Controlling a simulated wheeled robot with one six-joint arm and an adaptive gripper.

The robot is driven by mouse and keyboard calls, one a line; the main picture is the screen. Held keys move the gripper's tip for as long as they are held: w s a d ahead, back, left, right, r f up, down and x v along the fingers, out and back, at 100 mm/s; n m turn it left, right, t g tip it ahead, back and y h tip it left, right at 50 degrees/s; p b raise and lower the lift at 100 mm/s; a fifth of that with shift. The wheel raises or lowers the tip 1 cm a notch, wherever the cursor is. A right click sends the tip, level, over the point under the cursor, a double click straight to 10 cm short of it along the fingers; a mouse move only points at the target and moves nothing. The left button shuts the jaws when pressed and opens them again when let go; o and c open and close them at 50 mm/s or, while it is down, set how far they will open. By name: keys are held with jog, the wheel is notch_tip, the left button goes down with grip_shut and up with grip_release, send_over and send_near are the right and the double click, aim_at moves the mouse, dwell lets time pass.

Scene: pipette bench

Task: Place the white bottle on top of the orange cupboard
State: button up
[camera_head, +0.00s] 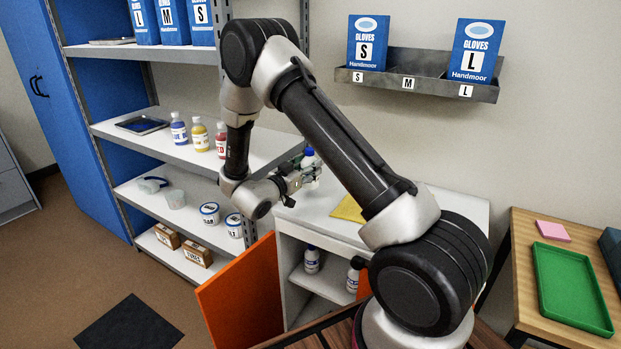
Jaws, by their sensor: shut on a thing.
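My gripper (303,177) is shut on a white bottle (309,161) with a blue cap. The bottle looks roughly upright, and its lower part is hidden by the fingers. Both are at the back left part of the top of the white cupboard (455,203) with the orange door (242,293). I cannot tell whether the bottle touches the top. The door stands open. Inside are a white bottle with a dark blue cap (312,261) and another white bottle with a black cap (353,276), partly hidden by the arm.
A yellow sheet (349,209) lies on the cupboard top, partly behind my arm. A shelf rack (160,143) with bottles, tubs and boxes stands at the left. A glove holder (420,75) hangs on the wall. A green tray (571,288) lies on the wooden table at the right.

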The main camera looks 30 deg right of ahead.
jog(key=shift+f, duration=1.85)
jog(key=shift+f, duration=0.1)
jog(key=o, duration=1.2)
